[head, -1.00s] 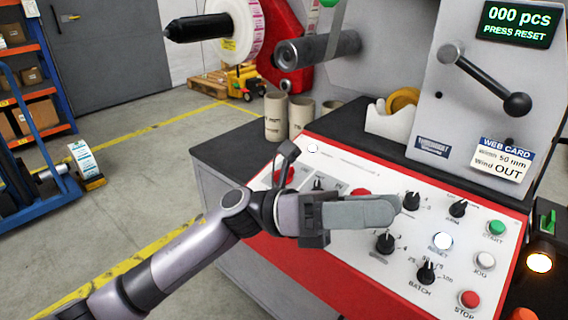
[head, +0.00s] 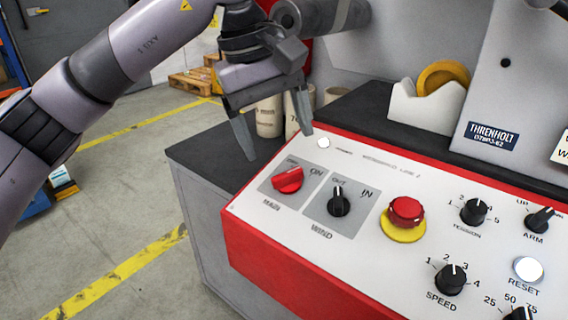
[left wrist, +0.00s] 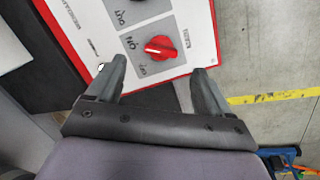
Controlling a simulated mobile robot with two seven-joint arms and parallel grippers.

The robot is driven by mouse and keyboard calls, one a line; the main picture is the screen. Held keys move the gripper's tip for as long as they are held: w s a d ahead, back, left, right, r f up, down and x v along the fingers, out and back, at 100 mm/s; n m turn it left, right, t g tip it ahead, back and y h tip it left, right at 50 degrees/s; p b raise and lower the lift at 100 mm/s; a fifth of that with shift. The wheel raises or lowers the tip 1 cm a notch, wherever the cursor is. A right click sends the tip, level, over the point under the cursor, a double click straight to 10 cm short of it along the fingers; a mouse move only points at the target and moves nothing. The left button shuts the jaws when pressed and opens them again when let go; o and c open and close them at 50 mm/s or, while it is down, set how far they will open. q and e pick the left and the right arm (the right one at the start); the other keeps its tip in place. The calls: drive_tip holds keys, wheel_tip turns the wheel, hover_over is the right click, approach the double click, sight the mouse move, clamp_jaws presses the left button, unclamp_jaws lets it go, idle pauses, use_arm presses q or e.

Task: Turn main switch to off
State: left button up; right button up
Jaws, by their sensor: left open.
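The main switch is a red rotary knob (head: 288,180) on a grey plate marked MAIN, at the left end of the sloped control panel (head: 345,262). ON is printed at its upper right. The red knob also shows in the left wrist view (left wrist: 160,48), ahead of the fingers and between their lines. My left gripper (head: 272,138) is open and empty, fingers pointing down, above and behind the knob and apart from it. In the left wrist view its two fingertips (left wrist: 160,66) are spread wide. My right gripper is not in view.
The black wind switch (head: 339,201) sits just right of the main switch. A red emergency stop button (head: 406,211) on a yellow ring stands farther right. Cardboard cores (head: 269,117) stand behind on the dark bench top (head: 200,150).

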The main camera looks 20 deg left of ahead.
sight(285, 172)
use_arm(q)
drive_tip(key=shift+w+a+f, duration=0.1)
drive_tip(key=shift+w+a, duration=0.05)
drive_tip(key=shift+a, duration=0.1)
drive_tip(key=b+x, duration=0.1)
drive_tip(key=x, duration=0.5)
drive_tip(key=shift+d+f, duration=0.1)
drive_tip(key=shift+f, duration=0.25)
drive_tip(key=c, duration=1)
